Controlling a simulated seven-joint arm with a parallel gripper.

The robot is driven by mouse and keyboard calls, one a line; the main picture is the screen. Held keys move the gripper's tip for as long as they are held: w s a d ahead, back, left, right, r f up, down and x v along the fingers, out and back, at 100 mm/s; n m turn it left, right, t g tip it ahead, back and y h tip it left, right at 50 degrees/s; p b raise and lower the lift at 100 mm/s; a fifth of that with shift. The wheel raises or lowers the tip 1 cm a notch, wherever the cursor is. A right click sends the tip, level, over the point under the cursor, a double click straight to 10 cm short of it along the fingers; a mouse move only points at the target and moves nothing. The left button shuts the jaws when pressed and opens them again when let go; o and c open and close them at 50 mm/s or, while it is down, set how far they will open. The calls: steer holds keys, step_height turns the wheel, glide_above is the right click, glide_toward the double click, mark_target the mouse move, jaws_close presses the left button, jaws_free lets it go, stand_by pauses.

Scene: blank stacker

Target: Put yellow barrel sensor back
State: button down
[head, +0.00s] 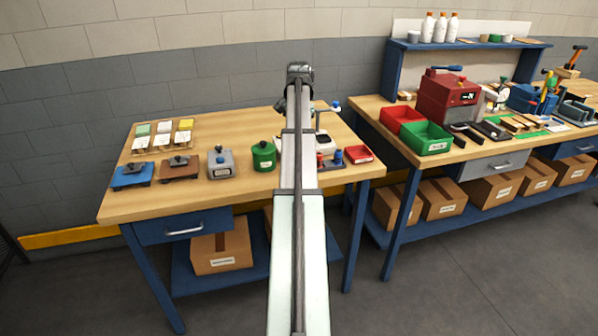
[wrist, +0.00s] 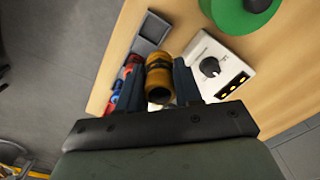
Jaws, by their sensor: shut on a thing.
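The yellow barrel sensor (wrist: 159,78), an orange-yellow cylinder with a dark ring, sits between the fingers of my gripper (wrist: 161,66) in the wrist view. My gripper is shut on it. Just left of it are red and blue sensors (wrist: 122,85) in a row near the bench edge. In the head view, the red and blue sensors (head: 330,160) stand at the right of the left bench (head: 140,205). My arm hides the gripper and the yellow sensor there. Whether the sensor touches anything below cannot be told.
A white box with a dark knob (wrist: 222,66) is close on the right in the wrist view, with a green round thing (wrist: 238,14) beyond. A grey square tray (wrist: 152,30) lies above.

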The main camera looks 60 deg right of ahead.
steer(key=shift+m, duration=0.4)
steer(key=shift+s+a+f, duration=0.15)
steer(key=shift+a+f, duration=0.1)
steer(key=shift+f, duration=1.5)
steer(key=shift+s+a+f, duration=0.15)
steer(key=shift+a+f, duration=0.05)
steer(key=shift+f, duration=1.55)
steer(key=shift+s+a+f, duration=0.15)
steer(key=shift+a+f, duration=0.1)
steer(key=shift+f, duration=1.5)
steer(key=shift+f, duration=0.15)
steer(key=c, duration=0.8)
jaws_free()
steer(key=shift+o, duration=0.2)
step_height(320, 180, up, 12)
